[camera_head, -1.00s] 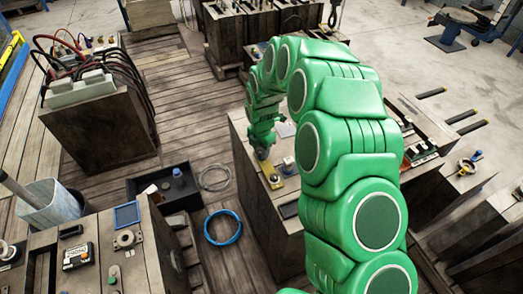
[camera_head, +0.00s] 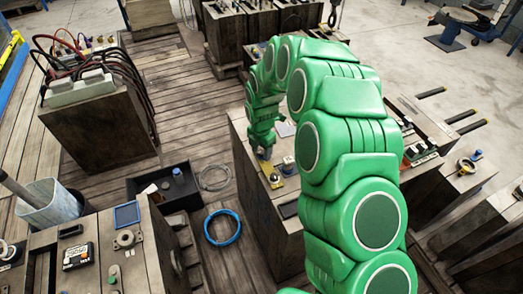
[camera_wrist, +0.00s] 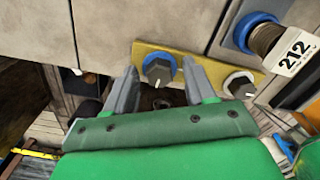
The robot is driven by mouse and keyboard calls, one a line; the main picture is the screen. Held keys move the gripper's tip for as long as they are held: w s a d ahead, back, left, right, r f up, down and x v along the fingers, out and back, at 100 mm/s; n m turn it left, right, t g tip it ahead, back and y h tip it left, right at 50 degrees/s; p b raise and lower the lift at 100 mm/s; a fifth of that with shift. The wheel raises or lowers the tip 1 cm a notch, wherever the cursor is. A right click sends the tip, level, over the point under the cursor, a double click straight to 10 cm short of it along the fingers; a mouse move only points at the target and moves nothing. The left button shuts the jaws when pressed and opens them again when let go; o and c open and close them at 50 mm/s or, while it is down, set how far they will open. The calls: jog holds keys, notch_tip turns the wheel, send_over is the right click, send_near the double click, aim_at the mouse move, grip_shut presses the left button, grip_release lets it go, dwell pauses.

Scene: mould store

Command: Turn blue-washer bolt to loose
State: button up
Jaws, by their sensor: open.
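The blue-washer bolt (camera_wrist: 159,70) has a dark hex head with a small pale mark on its lower edge, on a blue washer. It sits on a yellow plate (camera_wrist: 205,64), which also shows in the head view (camera_head: 289,169). My gripper (camera_wrist: 159,65) is open, with one grey finger on each side of the bolt head and a gap visible on both sides. I cannot tell how far above the plate the fingertips are. A white-washer bolt (camera_wrist: 240,85) is right of my right finger.
In the head view a black tray (camera_head: 185,205), a blue hose coil (camera_head: 222,243) and a grey coil (camera_head: 215,178) lie on the planks at left.

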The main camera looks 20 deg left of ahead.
aim_at(262, 152)
jog(key=shift+r, duration=0.15)
notch_tip(262, 152, up, 7)
jog(key=shift+r, duration=0.25)
dwell(0.5)
jog(key=shift+d+r, duration=0.15)
jog(key=s+d+r+m, duration=0.6)
jog(key=d+r+m, duration=0.25)
jog(key=d, duration=0.45)
jog(key=s+d+r+m, duration=0.65)
jog(key=d+r, duration=0.35)
jog(key=d, duration=0.2)
jog(key=s+d+r+m+g, duration=0.1)
jog(key=s+d+r+m, duration=0.1)
jog(key=s+d+m, duration=0.5)
jog(key=s+d+r+m, duration=0.2)
jog(key=s+d+m, duration=0.5)
jog(key=s, duration=0.8)
jog(key=m, duration=0.2)
jog(key=shift+s+d+m+g, duration=0.2)
jog(key=shift+d+m+g, duration=0.1)
jog(key=shift+m+g, duration=0.1)
